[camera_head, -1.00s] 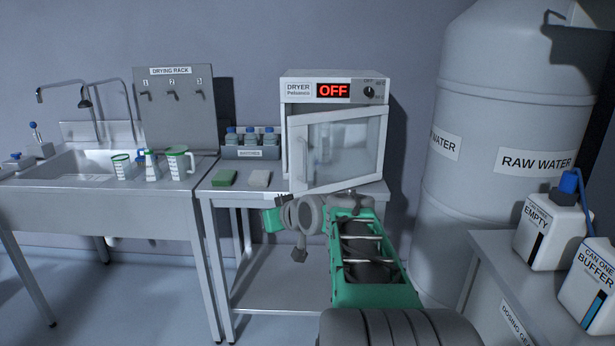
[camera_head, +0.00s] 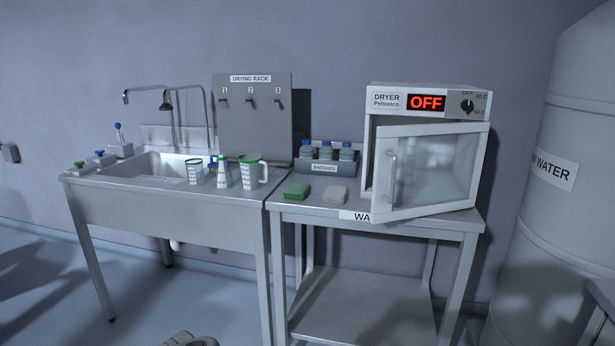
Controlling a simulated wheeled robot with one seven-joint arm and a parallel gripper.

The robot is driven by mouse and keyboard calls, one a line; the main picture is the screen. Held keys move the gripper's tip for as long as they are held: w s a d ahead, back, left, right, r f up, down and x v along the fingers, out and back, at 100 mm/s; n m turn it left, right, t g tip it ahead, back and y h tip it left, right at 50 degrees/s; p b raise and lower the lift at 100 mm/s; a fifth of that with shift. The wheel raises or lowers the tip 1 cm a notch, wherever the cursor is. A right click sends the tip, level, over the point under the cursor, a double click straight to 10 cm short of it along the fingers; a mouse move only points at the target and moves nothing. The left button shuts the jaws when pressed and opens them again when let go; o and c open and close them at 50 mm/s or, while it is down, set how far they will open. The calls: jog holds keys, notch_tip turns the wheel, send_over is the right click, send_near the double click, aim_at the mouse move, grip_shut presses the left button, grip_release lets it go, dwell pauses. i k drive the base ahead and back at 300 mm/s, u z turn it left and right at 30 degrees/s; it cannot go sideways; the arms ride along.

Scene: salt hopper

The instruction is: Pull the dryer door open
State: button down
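The dryer (camera_head: 428,101) stands at the right end of the steel table, with a red OFF display and a knob on its top panel. Its glass door (camera_head: 432,167) is hinged at the right and stands partly open, its left edge swung out from the frame. The vertical handle (camera_head: 391,168) is on the door's left side. A dark gap shows between the door and the frame at the left and top. My gripper is not in view; a small grey piece at the bottom edge is too cut off to identify.
A sink counter (camera_head: 160,205) with several measuring vessels is at the left. The raw water tank (camera_head: 560,200) stands at the right. Floor at lower left is clear.

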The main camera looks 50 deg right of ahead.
aim_at(387, 136)
jog(key=z, duration=0.1)
jog(key=i, duration=1)
jog(key=z, duration=0.55)
